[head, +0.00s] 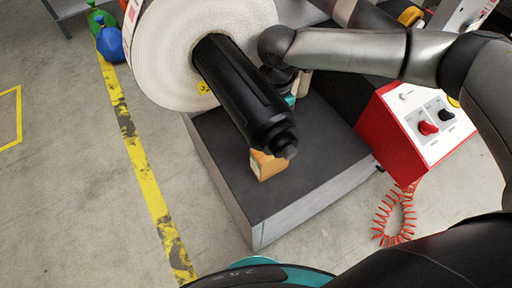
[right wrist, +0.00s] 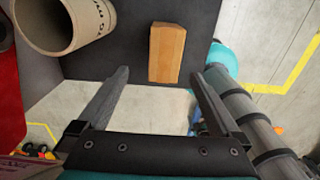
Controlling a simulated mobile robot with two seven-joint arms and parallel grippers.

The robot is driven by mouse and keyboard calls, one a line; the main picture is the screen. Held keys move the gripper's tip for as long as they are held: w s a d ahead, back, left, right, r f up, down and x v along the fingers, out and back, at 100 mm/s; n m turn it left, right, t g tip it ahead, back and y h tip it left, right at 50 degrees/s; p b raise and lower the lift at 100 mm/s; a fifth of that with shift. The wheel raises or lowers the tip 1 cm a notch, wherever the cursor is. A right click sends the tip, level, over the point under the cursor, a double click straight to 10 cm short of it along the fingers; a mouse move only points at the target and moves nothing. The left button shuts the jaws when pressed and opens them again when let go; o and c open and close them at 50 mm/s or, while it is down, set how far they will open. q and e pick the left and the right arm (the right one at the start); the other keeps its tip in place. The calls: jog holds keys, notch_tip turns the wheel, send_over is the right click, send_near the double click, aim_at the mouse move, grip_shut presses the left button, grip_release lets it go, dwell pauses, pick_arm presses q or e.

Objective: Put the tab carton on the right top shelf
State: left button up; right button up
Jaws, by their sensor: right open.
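The tab carton, a small orange-brown box (head: 268,164), sits on the dark top of the grey machine base (head: 312,158), partly covered by the black spindle in the head view. In the right wrist view the carton (right wrist: 167,48) lies just beyond the fingers, near the edge of the dark top. My right gripper (right wrist: 160,73) is open and empty, with the carton apart from both fingers. In the head view the right gripper is mostly hidden behind the spindle. My left gripper is not in view. I cannot make out the right top shelf.
The black spindle (head: 245,98) carries a large white label roll (head: 168,55) and juts over the base. A cardboard tube (right wrist: 75,28) stands left of the carton in the wrist view. A red-and-white control box (head: 425,120) and coiled red hose (head: 385,215) are on the right.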

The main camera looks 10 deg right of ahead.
jog(key=f+b, duration=0.1)
jog(key=f, duration=0.3)
jog(key=f+b, duration=0.1)
jog(key=f, duration=0.4)
jog(key=shift+s+d+f, duration=0.1)
jog(key=shift+s+f, duration=0.1)
jog(key=shift+f, duration=0.1)
jog(key=shift+s+f+b, duration=0.15)
jog(key=shift+f+b, duration=0.25)
jog(key=shift+f, duration=1)
jog(key=shift+s+f+b, duration=0.15)
jog(key=shift+f+b, duration=0.2)
jog(key=shift+f, duration=1)
jog(key=shift+r, duration=0.1)
grip_shut()
notch_tip(320, 180, up, 20)
jog(key=p, duration=0.4)
jog(key=shift+p, duration=0.3)
